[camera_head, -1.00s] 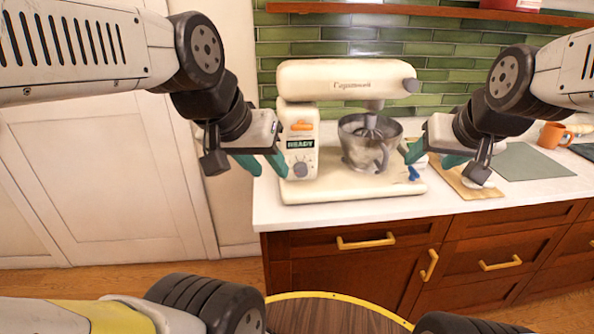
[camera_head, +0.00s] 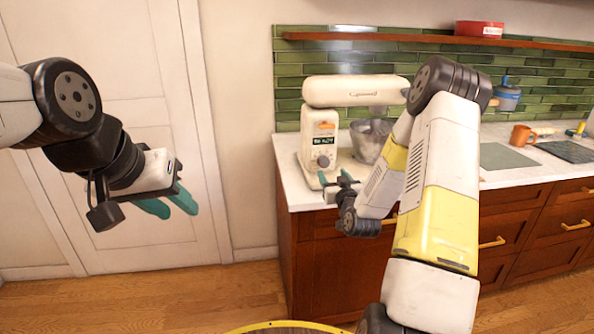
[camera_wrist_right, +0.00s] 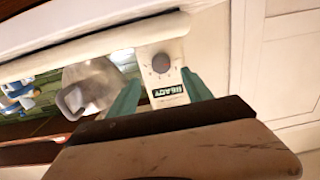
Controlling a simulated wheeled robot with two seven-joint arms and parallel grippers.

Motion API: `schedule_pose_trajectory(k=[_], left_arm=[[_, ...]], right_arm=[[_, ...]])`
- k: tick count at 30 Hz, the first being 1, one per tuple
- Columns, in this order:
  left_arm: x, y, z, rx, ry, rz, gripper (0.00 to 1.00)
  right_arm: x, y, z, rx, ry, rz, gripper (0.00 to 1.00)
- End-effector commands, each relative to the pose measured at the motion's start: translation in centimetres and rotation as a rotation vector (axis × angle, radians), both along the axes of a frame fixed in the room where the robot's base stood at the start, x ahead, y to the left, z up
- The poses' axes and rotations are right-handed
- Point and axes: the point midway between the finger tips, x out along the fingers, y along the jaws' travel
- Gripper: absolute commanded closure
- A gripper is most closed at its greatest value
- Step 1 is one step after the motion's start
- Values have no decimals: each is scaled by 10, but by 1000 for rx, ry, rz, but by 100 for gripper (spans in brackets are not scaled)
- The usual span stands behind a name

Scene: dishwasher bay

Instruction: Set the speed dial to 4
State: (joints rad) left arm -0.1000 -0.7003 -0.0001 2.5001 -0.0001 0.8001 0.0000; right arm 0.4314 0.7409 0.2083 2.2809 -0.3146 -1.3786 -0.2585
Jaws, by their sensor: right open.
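The cream stand mixer (camera_head: 350,92) stands at the counter's left end. Its front panel has a READY display (camera_head: 323,141) and, below that, the round grey speed dial (camera_head: 323,161). My right gripper (camera_head: 329,181) is open and empty, close in front of the mixer and slightly below the dial in the head view. In the right wrist view the dial (camera_wrist_right: 161,63) appears between the two teal fingers (camera_wrist_right: 160,78), with the display upside down. I cannot tell which number the dial points to. My left gripper (camera_head: 180,208) is open and empty, left of the counter.
The metal mixing bowl (camera_head: 369,141) is under the mixer head, partly hidden by my right arm. An orange mug (camera_head: 522,135) and a grey-green mat (camera_head: 505,156) are further right. A white door (camera_head: 110,60) is behind my left gripper.

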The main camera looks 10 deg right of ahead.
Motion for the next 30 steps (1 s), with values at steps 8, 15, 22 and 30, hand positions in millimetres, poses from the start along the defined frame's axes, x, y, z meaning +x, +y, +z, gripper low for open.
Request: schedule_pose_trajectory(k=[8,15,22,30], left_arm=[[0,0,0,0,0,0,64],[0,0,0,0,0,0,64],[0,0,0,0,0,0,64],[0,0,0,0,0,0,64]], right_arm=[[25,-1,-2,6,-22,-8,42],[62,0,-2,7,-20,-8,42],[77,0,-2,7,-19,-8,42],[78,0,-2,7,-18,-8,50]])
